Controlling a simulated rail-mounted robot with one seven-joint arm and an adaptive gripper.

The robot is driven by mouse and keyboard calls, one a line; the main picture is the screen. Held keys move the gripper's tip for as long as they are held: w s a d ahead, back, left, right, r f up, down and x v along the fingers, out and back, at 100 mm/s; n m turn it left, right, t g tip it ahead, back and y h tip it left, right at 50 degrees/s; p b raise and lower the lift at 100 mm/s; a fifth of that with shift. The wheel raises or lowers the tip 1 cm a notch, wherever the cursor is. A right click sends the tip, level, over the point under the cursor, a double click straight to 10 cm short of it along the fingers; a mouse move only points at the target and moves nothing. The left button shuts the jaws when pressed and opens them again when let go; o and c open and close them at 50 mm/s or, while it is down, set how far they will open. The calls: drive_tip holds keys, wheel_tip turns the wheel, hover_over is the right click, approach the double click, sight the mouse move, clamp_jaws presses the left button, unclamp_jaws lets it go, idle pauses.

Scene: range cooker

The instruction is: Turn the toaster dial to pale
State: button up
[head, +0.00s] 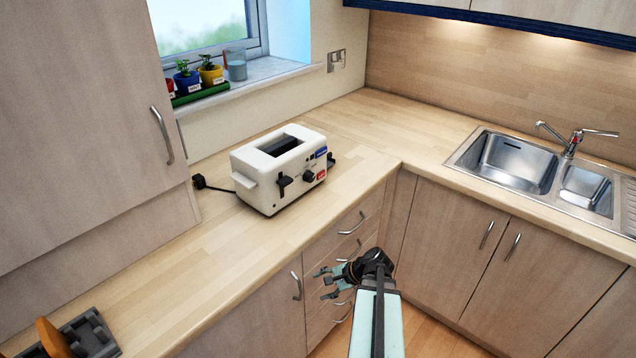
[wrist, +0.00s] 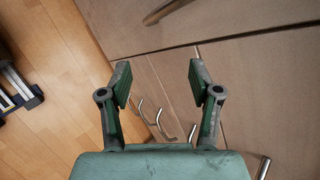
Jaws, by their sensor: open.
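A cream toaster (head: 281,168) stands on the wooden worktop, with one long slot on top. The dial's setting is too small to read. My gripper (head: 323,283) is below the worktop edge, in front of the drawers, apart from the toaster and lower than it. In the wrist view my gripper (wrist: 158,85) is open and empty, with cabinet fronts and floor behind it. The toaster is not in the wrist view.
Drawer handles (head: 351,224) stick out near my gripper. The worktop (head: 225,245) is clear in front of the toaster. A black plug (head: 199,182) lies left of it. A sink (head: 510,160) is at the right, and a dark rack (head: 85,335) is at the near left.

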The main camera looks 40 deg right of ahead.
drive_tip(key=w+d+r+m+t, duration=0.3)
drive_tip(key=d+r+m+t, duration=0.35)
drive_tip(key=r, duration=0.55)
drive_tip(key=m+t+h, duration=0.2)
drive_tip(key=m+t, duration=0.2)
drive_tip(key=m, duration=0.4)
approach(312, 179)
drive_tip(key=w+p, duration=0.1)
drive_tip(key=w, duration=0.2)
drive_tip(key=w+a+p, duration=0.1)
drive_tip(key=w, duration=0.2)
drive_tip(key=w+p, duration=0.1)
drive_tip(key=w, duration=0.1)
drive_tip(key=shift+w+a+r+p, duration=0.1)
drive_tip(key=shift+w+a+p, duration=0.1)
drive_tip(key=shift+w+p, duration=0.2)
drive_tip(key=c, duration=1.2)
